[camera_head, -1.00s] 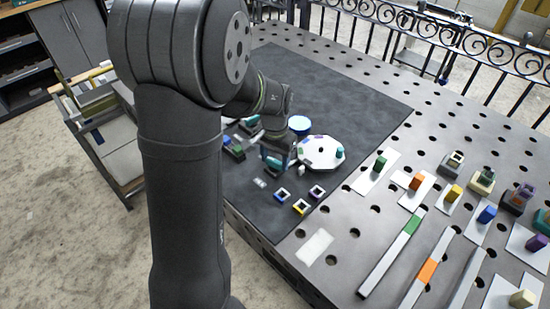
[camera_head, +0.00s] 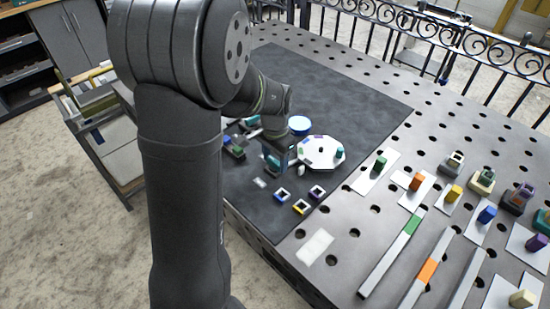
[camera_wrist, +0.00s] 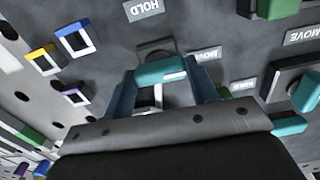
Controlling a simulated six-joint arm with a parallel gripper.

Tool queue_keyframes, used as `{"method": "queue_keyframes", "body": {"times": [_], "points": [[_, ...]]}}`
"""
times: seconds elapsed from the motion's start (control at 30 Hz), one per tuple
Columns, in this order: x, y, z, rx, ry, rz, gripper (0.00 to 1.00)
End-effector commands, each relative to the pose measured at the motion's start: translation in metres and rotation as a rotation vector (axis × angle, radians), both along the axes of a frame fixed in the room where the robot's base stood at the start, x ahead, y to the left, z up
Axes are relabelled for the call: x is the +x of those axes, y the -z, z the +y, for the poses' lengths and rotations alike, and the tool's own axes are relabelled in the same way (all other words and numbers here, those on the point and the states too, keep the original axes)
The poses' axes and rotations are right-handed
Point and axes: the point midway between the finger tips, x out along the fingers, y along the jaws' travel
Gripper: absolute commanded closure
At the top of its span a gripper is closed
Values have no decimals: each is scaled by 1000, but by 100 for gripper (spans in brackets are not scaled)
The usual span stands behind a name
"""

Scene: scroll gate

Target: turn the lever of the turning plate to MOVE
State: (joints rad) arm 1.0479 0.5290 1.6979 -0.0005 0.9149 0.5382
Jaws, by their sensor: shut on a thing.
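My gripper (camera_wrist: 160,85) is shut on a teal lever (camera_wrist: 160,71), whose bar lies across between the two blue fingers in the wrist view. A dark grey base (camera_wrist: 157,48) shows beside the lever. In the head view my gripper (camera_head: 277,160) is low over the dark mat, just left of the white many-sided turning plate (camera_head: 320,152). My wrist and fingers hide most of the lever there.
Blue (camera_head: 282,194), yellow (camera_head: 301,206) and purple (camera_head: 317,192) square frames lie in front of the gripper. Other levers, one green (camera_wrist: 280,8) and one teal (camera_wrist: 289,126), stand to the right in the wrist view. Several coloured blocks on white plates cover the right of the table.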

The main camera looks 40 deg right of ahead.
Motion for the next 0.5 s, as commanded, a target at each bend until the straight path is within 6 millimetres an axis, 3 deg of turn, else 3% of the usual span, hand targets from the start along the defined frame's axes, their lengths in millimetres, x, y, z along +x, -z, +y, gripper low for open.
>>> {"method": "queue_keyframes", "body": {"times": [0.03, 0.13, 0.5], "points": [[0, -1, -1, -1, 2, -1, 43], [0, -1, 0, -1, 2, -1, 25], [0, -6, 0, -2, 0, -1, 25]]}}
